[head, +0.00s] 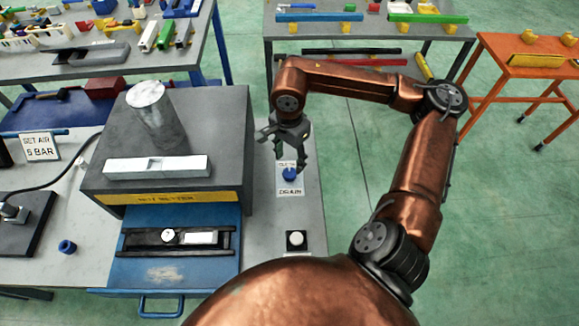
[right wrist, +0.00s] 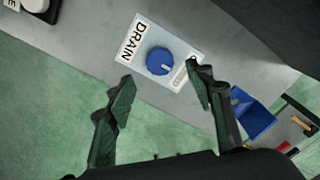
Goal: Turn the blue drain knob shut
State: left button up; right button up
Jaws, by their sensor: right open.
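The blue drain knob (head: 290,174) sits on a white plate labelled DRAIN (head: 291,190) on the grey bench, right of the grey box. In the right wrist view the knob (right wrist: 160,61) shows a pale pointer mark directed toward the small partly hidden label on its plate. My right gripper (head: 292,165) is above and close to the knob, with its fingers pointing down. In the wrist view its two fingers (right wrist: 160,92) are spread apart, with nothing between them. I cannot tell any contact with the knob. My left gripper is not in view.
The grey box (head: 230,130) with a metal cylinder (head: 155,112) on top stands left of the knob. A black-based white button (head: 296,240) is nearer on the bench. A blue open drawer (head: 175,265) juts out at the front. Green floor lies to the right.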

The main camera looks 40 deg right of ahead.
aim_at(289, 172)
notch_tip(289, 172, up, 5)
jog(key=shift+r, duration=0.1)
dwell(0.7)
